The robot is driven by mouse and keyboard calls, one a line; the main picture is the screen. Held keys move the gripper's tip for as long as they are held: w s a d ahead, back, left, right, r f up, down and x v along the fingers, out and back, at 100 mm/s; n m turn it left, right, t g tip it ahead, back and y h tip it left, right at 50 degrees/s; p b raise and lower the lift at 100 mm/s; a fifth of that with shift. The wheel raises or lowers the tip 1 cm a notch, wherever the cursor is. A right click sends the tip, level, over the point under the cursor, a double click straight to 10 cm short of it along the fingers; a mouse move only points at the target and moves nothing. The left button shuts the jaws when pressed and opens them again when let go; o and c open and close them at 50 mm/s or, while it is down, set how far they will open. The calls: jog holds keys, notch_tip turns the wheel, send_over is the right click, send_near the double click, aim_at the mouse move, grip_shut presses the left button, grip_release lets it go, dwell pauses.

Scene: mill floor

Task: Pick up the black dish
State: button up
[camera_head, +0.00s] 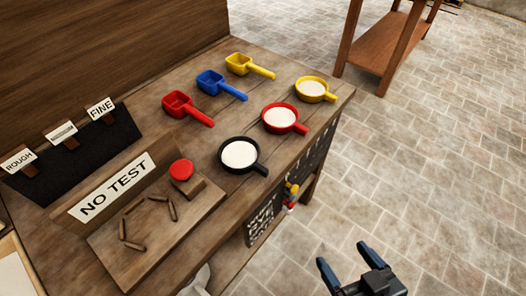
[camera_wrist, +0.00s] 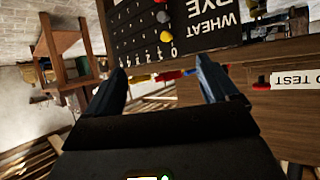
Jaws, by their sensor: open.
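The black dish (camera_head: 258,167) stands upright on the wooden table, near its right edge. It is round, holds something white, and has a short handle pointing to the lower right. My gripper (camera_head: 345,259) is open and empty, off the table's right side and well apart from the dish, over the floor. In the wrist view my open gripper (camera_wrist: 161,70) faces the table's side, with nothing between its fingers. I cannot make out the black dish in the wrist view.
A red dish (camera_head: 265,119) and a yellow dish (camera_head: 299,89) stand behind the black one. Red (camera_head: 177,104), blue (camera_head: 210,82) and yellow (camera_head: 238,63) scoops lie to the left. A "NO TEST" board (camera_head: 112,188) and red button (camera_head: 181,170) are left of the dish.

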jog(key=w+a+r+n+g+y, duration=0.1)
jog(key=w+a+r+n+y, duration=0.15)
jog(key=w+a, duration=0.35)
jog(key=n+g+y+p, duration=0.2)
jog(key=n+y, duration=0.2)
send_near(268, 172)
jog(key=r+x, duration=0.1)
jog(key=x, duration=0.4)
jog(key=shift+x, duration=0.95)
jog(key=shift+f+p+x, duration=0.2)
jog(key=shift+p+x, duration=0.15)
jog(key=shift+x, duration=1)
jog(key=shift+f+p+x, duration=0.2)
jog(key=shift+p+x, duration=0.15)
jog(key=shift+x, duration=1.05)
jog(key=shift+s+d, duration=0.1)
jog(key=shift+s, duration=0.05)
grip_shut()
